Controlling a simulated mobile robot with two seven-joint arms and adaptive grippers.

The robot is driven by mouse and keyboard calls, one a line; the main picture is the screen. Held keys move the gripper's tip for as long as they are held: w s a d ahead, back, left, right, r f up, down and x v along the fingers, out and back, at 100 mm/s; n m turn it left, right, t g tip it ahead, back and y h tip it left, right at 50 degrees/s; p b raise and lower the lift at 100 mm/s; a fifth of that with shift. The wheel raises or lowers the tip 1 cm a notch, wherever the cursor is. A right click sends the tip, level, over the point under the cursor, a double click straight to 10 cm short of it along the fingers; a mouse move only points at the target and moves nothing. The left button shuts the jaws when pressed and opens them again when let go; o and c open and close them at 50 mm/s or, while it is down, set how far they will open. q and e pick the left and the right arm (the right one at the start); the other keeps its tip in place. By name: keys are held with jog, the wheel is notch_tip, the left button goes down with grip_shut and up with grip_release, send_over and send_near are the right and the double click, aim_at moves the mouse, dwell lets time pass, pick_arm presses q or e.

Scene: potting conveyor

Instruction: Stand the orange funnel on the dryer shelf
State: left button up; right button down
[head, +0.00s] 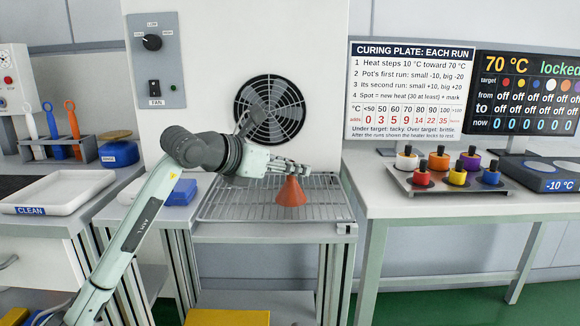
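The orange funnel (291,193) stands wide end down on or just above the wire dryer shelf (228,207), towards its right side. Its narrow top meets the underside of my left gripper (298,169), which reaches in from the left, level above the shelf. The fingers hide the funnel's spout. I cannot tell whether they are closed around it or only beside it, nor whether the wide rim rests fully on the wires. My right gripper is not in view.
A round fan grille (270,110) is in the wall behind the shelf. A blue box (180,192) is left of it, and a white CLEAN tray (62,192) further left. On the right table, a rack (420,190) holds several coloured pots. The shelf's left part looks clear.

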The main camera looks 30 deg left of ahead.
pick_arm(q)
jog(key=shift+r, duration=0.1)
